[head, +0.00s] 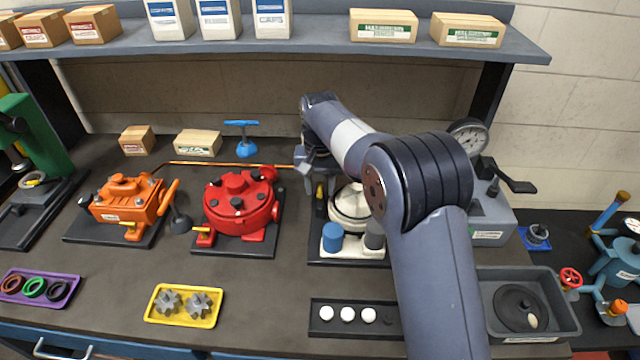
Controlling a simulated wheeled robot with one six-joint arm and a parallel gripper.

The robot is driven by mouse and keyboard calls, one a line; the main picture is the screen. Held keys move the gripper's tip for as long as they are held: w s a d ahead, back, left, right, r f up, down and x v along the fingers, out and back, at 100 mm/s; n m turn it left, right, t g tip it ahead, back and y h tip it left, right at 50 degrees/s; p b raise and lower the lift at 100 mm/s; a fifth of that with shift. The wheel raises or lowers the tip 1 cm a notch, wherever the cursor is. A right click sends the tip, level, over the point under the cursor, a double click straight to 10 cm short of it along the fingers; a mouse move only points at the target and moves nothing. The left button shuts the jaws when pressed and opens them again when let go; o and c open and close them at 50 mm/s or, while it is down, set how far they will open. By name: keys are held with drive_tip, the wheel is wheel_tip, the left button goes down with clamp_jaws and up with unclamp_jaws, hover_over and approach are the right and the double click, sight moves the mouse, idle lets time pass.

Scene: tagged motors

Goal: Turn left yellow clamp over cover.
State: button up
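A unit with a round white cover (349,206) stands on a dark base in the middle of the bench, partly hidden by my arm. A small yellow piece (320,193), likely the left clamp, shows at the left edge of the cover. My gripper (318,180) points down just above and at this yellow piece. Its fingers are small and dark here, and I cannot tell whether they touch the piece or are open or shut. The right side of the cover and any clamp there are hidden behind my arm.
A blue cylinder (333,237) stands in front of the cover. A red motor (240,200) and an orange motor (126,200) stand to the left. A black tray with white balls (326,331) lies in front. A grey gauge unit (490,215) stands right. A shelf (300,45) hangs above.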

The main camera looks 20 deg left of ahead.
clamp_jaws()
idle(0.4)
drive_tip(key=shift+n, duration=0.4)
drive_tip(key=n+p, duration=0.1)
drive_tip(key=n, duration=0.2)
drive_tip(key=n+p, duration=0.1)
drive_tip(key=n, duration=0.4)
drive_tip(key=shift+n+p, duration=0.3)
drive_tip(key=n, duration=0.8)
drive_tip(key=shift+a+p, duration=0.1)
drive_tip(key=shift+p, duration=0.25)
drive_tip(key=shift+n, duration=0.5)
